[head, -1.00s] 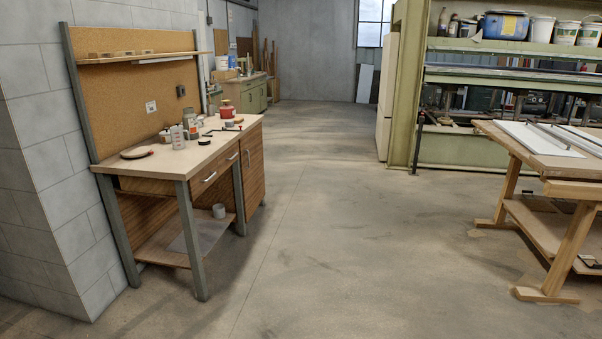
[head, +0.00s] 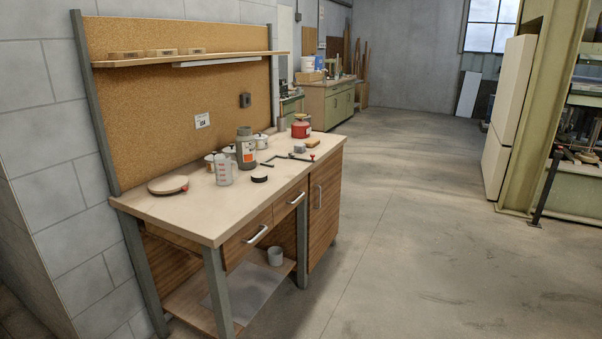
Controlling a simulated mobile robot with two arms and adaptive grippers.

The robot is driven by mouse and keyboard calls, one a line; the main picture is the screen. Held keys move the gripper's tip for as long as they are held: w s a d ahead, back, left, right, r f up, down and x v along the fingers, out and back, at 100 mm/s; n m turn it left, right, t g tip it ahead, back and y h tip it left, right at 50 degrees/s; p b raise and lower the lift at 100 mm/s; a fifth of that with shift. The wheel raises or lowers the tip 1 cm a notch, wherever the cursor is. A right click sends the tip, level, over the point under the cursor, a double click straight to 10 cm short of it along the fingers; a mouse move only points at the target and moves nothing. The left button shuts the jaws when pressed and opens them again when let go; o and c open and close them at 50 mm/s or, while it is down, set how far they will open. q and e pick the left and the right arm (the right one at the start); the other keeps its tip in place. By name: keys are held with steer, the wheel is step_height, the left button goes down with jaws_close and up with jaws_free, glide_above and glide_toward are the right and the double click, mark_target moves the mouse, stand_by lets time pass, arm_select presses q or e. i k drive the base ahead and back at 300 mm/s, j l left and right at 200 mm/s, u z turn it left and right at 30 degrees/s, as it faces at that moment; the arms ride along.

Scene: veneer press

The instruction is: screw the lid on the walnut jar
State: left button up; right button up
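On the workbench (head: 205,213) on the left stands a tall grey jar with an orange-brown label (head: 246,150), upright among other containers. It may be the walnut jar; the label is too small to read. A small black disc (head: 259,179), which looks like a lid, lies flat on the bench top in front of the jar, apart from it. Neither of my grippers is in view.
A clear measuring jug (head: 223,170), white pots (head: 261,140), a red can (head: 301,127), a black clamp (head: 290,157) and a round wooden board (head: 168,184) share the bench top. A shelf (head: 190,60) hangs above. Floor (head: 410,240) right of the bench is clear.

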mark_target(246, 147)
steer(key=i+l+u, duration=0.1)
steer(key=i+u, duration=0.2)
steer(key=i, duration=0.3)
steer(key=i+l+u, duration=0.25)
steer(key=i, duration=0.35)
steer(key=i+l+u, duration=0.3)
steer(key=i, duration=0.3)
steer(key=i+l+u, duration=0.3)
steer(key=i+l, duration=0.2)
